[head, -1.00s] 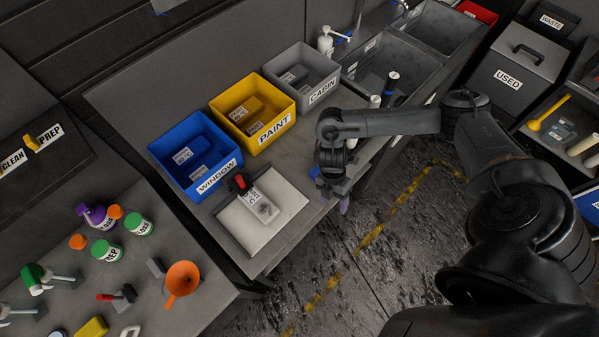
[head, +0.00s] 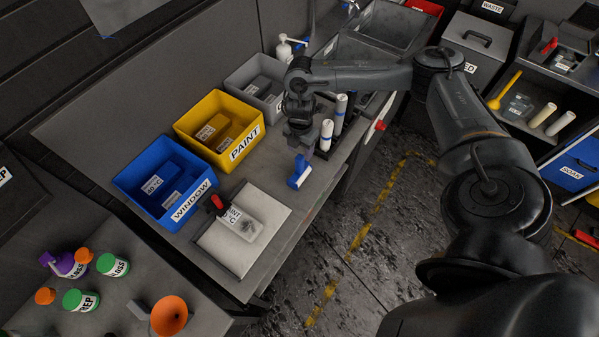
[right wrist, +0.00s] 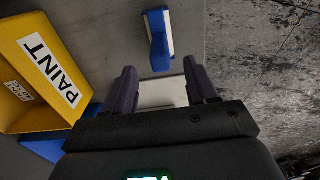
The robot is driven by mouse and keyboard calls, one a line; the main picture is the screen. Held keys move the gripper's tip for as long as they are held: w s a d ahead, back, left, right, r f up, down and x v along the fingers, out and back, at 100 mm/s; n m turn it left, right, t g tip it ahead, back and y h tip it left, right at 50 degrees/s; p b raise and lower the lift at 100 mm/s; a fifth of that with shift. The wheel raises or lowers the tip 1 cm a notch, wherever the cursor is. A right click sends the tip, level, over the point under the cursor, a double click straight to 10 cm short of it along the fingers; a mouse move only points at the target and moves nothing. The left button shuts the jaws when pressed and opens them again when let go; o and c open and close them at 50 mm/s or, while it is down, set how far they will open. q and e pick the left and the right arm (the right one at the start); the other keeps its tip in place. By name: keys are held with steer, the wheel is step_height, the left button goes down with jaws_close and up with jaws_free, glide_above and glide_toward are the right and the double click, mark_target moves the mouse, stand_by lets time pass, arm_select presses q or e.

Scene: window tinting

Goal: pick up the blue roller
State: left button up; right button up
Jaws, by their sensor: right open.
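The blue roller (head: 299,172) lies on the grey bench near its front edge, with a pale strip along one side. It also shows in the right wrist view (right wrist: 157,40), ahead of my fingertips. My right gripper (head: 308,143) hangs over the bench just behind the roller. In the right wrist view its two dark purple fingers (right wrist: 161,80) are spread apart with nothing between them. The roller is outside the gap, apart from the fingers in the picture. My left gripper does not show.
The yellow PAINT bin (head: 218,130) stands close to the left of my right gripper, with the blue WINDOW bin (head: 150,175) beyond. White cylinders (head: 326,135) stand upright just right of the gripper. A pale pad (head: 222,262) with a red-handled tool lies nearer the front.

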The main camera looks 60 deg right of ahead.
mark_target(300, 157)
steer(key=shift+a+f+p, duration=0.2)
steer(key=shift+f+p, duration=0.3)
steer(key=shift+f, duration=2.2)
steer(key=shift+c, duration=0.4)
jaws_close()
